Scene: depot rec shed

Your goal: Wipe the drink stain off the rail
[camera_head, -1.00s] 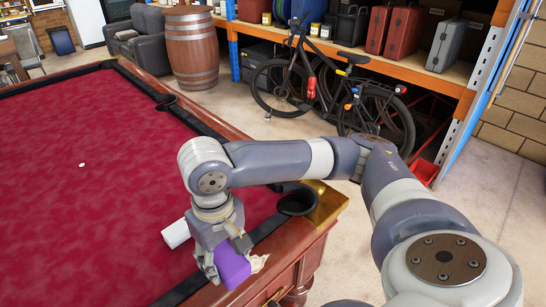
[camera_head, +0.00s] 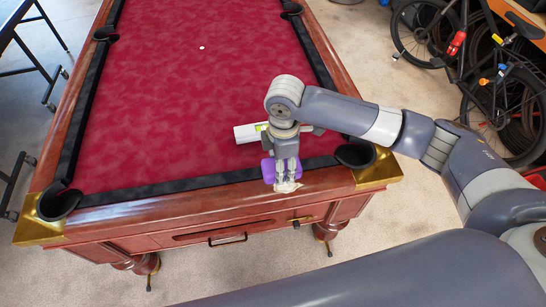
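My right gripper (camera_head: 283,178), on the arm coming in from the right, points down at the near wooden rail (camera_head: 225,193) of the pool table. It is shut on a purple sponge-like block (camera_head: 267,170), which shows on both sides of the fingers. A small pale, irregular stain patch (camera_head: 288,187) lies on the rail just in front of the fingertips. The block is at or just above the rail beside the stain; contact cannot be told, and the gripper hides part of both. My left gripper is not in view.
A white cylinder with a green mark (camera_head: 247,132) lies on the red felt (camera_head: 180,110) behind the gripper. Corner pockets (camera_head: 355,155) and (camera_head: 57,203) flank the near rail. A white ball (camera_head: 201,48) sits far off. Bicycles (camera_head: 480,60) stand at right.

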